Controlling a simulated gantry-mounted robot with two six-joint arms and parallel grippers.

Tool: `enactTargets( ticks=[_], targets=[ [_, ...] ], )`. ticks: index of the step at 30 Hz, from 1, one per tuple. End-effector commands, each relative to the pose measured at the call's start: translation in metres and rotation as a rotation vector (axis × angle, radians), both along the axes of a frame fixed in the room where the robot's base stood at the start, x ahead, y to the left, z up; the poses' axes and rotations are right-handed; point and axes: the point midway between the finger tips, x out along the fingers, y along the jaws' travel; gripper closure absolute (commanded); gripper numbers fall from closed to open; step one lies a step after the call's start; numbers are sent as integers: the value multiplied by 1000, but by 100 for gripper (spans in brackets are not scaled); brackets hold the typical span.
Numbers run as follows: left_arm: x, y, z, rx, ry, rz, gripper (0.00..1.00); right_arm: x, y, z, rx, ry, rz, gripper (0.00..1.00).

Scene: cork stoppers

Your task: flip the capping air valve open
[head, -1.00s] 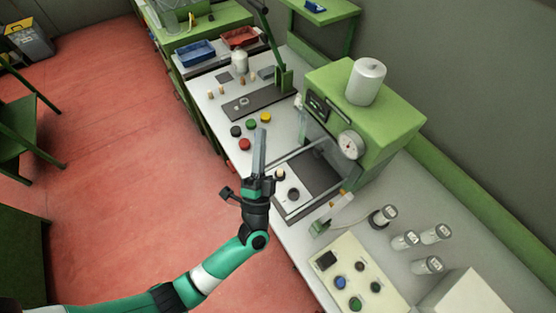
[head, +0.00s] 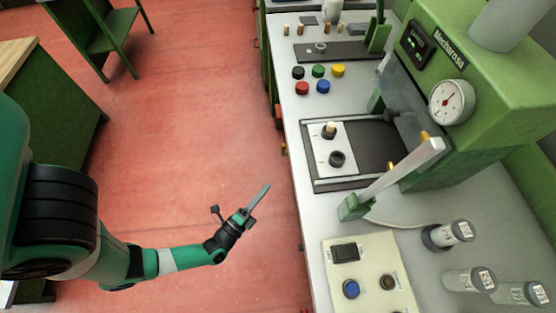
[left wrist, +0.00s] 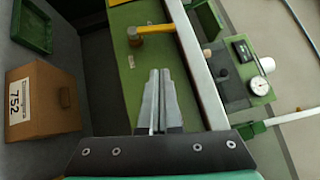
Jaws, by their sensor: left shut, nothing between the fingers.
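A valve with a brass-coloured body and a yellow lever (left wrist: 156,28) sits on the green front panel of the bench in the left wrist view. The lever points right in that picture. In the head view only a small orange bit (head: 284,149) shows at the bench's front edge; it may be this valve. My left gripper (head: 261,194) is shut and empty, left of the bench edge over the red floor. In the left wrist view its fingertips (left wrist: 160,72) point towards the panel, below and apart from the valve. My right gripper is not in view.
The bench top (head: 300,125) carries coloured caps, a green machine with a gauge (head: 452,102), a control box (head: 362,250) and several labelled jars. A cardboard box (left wrist: 42,98) and a green bin (left wrist: 32,28) are left in the wrist view. The floor beside the bench is clear.

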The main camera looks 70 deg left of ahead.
Motion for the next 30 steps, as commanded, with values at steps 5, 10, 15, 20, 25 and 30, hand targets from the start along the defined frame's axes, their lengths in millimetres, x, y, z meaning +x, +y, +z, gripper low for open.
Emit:
enactTargets(
  ticks=[5, 10, 15, 20, 25, 30],
  targets=[
    [30, 22, 3, 2, -3, 12, 100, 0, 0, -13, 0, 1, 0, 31],
    [63, 39, 8, 2, -4, 4, 100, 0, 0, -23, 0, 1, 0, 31],
    [73, 65, 13, 3, 0, 10, 100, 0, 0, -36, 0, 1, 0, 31],
    [78, 76, 18, 3, -1, 3, 100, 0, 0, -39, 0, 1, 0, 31],
    [79, 80, 20, 1, 2, 1, 100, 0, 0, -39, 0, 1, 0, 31],
    [79, 79, 20, 0, 1, 0, 100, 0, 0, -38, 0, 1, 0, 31]
  ],
)
